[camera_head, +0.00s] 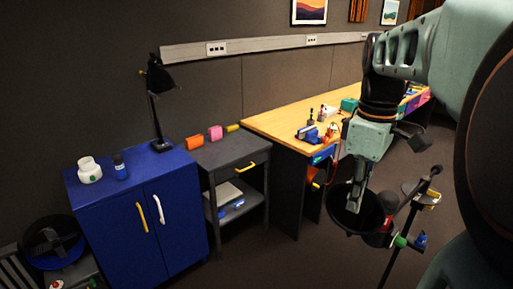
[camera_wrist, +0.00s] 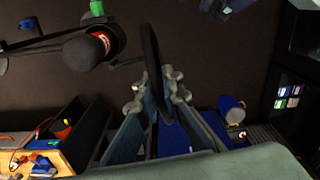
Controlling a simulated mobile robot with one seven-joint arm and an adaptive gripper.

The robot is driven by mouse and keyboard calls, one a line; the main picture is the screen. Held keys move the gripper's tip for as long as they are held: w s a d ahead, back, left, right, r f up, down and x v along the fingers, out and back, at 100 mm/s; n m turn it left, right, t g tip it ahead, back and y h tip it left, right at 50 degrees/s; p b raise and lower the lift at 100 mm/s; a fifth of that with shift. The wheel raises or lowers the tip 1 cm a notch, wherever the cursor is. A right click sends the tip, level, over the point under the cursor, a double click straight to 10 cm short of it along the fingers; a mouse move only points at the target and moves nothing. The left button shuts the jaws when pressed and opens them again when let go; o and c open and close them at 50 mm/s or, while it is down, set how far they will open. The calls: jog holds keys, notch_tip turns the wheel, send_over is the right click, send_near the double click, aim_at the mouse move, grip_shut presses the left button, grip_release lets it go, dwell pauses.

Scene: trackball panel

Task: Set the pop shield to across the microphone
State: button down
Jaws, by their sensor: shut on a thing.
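The pop shield (camera_head: 345,217) is a dark round disc on the stand at the right in the head view. In the wrist view the pop shield (camera_wrist: 153,50) shows nearly edge-on as a thin black band. My gripper (camera_head: 356,204) reaches down to it; in the wrist view my gripper's fingertips (camera_wrist: 158,86) are shut on its rim. In the wrist view the microphone (camera_wrist: 83,53) lies left of the shield, with a visible gap.
A dark stand (camera_head: 408,226) with green, blue and yellow parts carries the microphone. A wooden workbench (camera_head: 275,122) with small items stands behind. A blue cabinet (camera_head: 180,220) and a grey side table (camera_head: 230,150) are at left. Floor between cabinet and stand is clear.

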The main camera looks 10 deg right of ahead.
jog(key=shift+d, duration=0.1)
dwell(0.4)
jog(key=c, duration=2.1)
grip_release()
jog(key=shift+s, duration=0.1)
notch_tip(320, 180, up, 12)
jog(key=shift+r, duration=0.1)
